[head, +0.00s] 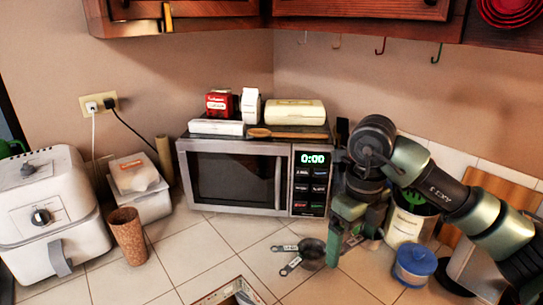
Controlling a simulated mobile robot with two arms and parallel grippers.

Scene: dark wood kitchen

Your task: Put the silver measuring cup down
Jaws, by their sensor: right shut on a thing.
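The silver measuring cup (312,248) shows as a dark, rounded bowl low in the middle of the head view, in front of the microwave. Flat grey handles (290,265) stick out to its left. My right gripper (332,260) points down at the right side of the cup and is shut on it. The near green finger hides part of the cup's right edge. I cannot tell whether the cup touches the counter. My left gripper is not in view.
A microwave (235,178) stands behind. A blue-lidded jar (413,265) and a utensil canister (408,226) stand to the right. A brown cup (127,236) and a white air fryer (45,210) are on the left. The tiled counter (205,245) is clear left of the measuring cup.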

